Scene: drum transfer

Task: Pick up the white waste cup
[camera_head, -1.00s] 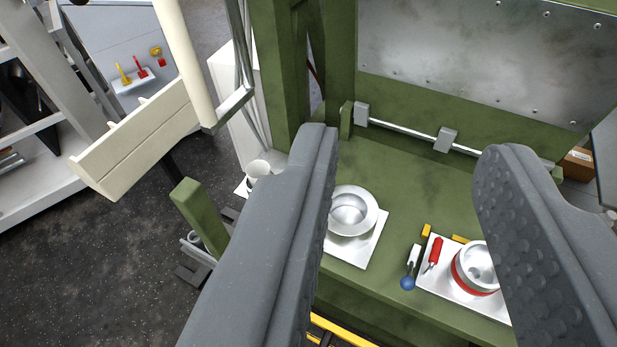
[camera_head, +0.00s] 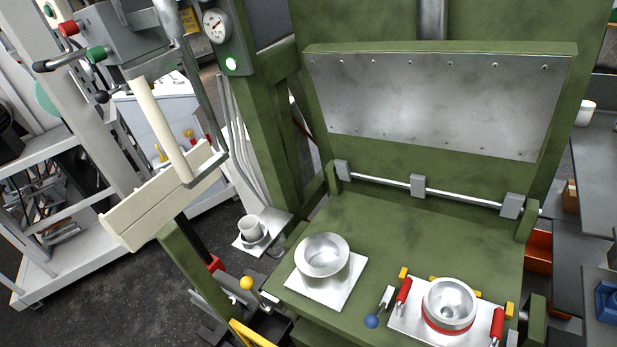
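A small white cup (camera_head: 251,228) stands upright on a white square plate (camera_head: 241,244) at the left of the green machine. A second small white cup (camera_head: 586,112) stands on a grey shelf at the far right. Which one is the waste cup, I cannot tell from looks alone. My gripper is out of view, so nothing shows between its fingers.
The green machine table (camera_head: 420,245) carries a metal bowl (camera_head: 323,256) on a white plate and a red-banded metal pot (camera_head: 448,306) on a tray. A blue-knobbed lever (camera_head: 372,320) stands between them. A cream panel (camera_head: 165,200) hangs at the left.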

